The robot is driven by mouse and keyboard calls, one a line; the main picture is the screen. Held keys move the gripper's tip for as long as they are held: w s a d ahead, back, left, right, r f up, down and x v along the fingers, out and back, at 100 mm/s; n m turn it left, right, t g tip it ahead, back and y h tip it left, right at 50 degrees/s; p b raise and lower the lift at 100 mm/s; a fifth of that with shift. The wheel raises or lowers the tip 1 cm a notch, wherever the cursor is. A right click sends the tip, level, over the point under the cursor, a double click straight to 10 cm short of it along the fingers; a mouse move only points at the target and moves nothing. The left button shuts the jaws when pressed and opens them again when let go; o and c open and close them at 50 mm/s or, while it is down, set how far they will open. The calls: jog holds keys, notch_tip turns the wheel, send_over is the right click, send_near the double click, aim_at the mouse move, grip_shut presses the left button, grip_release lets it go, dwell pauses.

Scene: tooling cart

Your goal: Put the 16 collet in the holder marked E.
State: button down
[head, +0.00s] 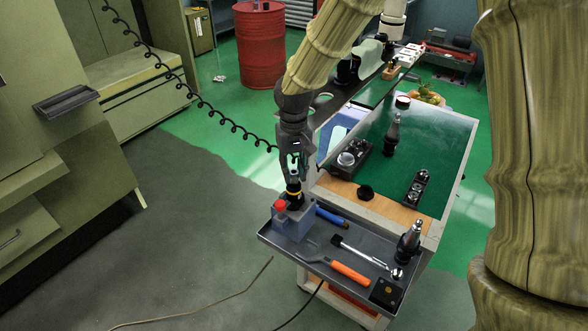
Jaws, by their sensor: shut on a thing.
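My gripper (294,172) points down over the left end of the grey tray and is shut on a small dark piece with a yellow band (294,194). The piece is at the top of a grey-blue block (293,222); I cannot tell whether it is seated or just above. No size mark is readable on it. One dark tapered holder (409,243) stands upright at the tray's right end, and another (392,134) stands on the green mat. No letter E or number 16 is legible.
The grey tray (330,268) also carries a red-capped piece (280,206), a blue-handled tool (331,217), a wrench, an orange-handled tool (350,273) and a black box (386,292). A dark box with round metal parts (350,160) and a black ring (365,192) lie behind.

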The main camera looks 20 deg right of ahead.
jog(key=shift+f+b, duration=0.5)
jog(key=shift+f, duration=0.8)
dwell(1.2)
dwell(0.3)
jog(key=c, duration=1.1)
grip_release()
jog(key=shift+r, duration=0.1)
